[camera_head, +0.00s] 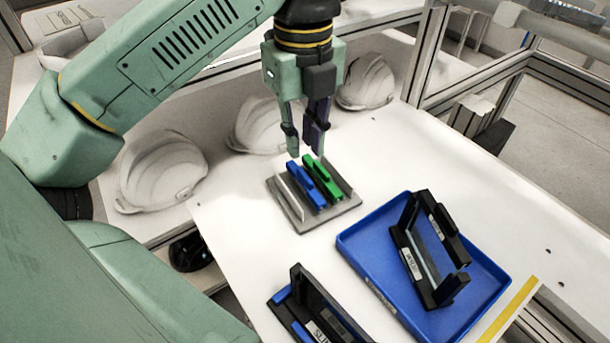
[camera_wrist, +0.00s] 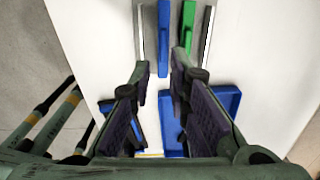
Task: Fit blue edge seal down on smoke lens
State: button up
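The blue edge seal (camera_head: 306,186) lies on a grey rack (camera_head: 305,224), beside a green seal (camera_head: 322,176). In the wrist view the blue seal (camera_wrist: 164,38) is ahead, between the fingertips' lines. My gripper (camera_head: 306,150) is open and empty, above the rack's far end, with its fingers pointing down. A black frame (camera_head: 412,232) in the blue tray holds a thin, pale, glassy panel (camera_head: 431,246). Another black frame (camera_head: 326,304) stands at the front with a dark panel and blue parts. Their labels are too small to read, so I cannot tell which is the smoke lens.
The blue tray (camera_head: 356,252) stands on the white table (camera_head: 440,165) near a yellow strip (camera_head: 508,312). White helmet shells (camera_head: 160,172) stand behind on a lower surface. A metal frame (camera_head: 424,50) rises at the back. The table right of the rack is clear.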

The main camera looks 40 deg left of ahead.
aim_at(305, 175)
jog(key=f, duration=0.2)
jog(key=f+p, duration=0.1)
jog(key=f, duration=0.4)
jog(key=shift+w+f+p, duration=0.2)
jog(key=shift+w+p, duration=0.1)
jog(key=shift+p, duration=0.05)
jog(key=shift+c, duration=0.3)
grip_shut()
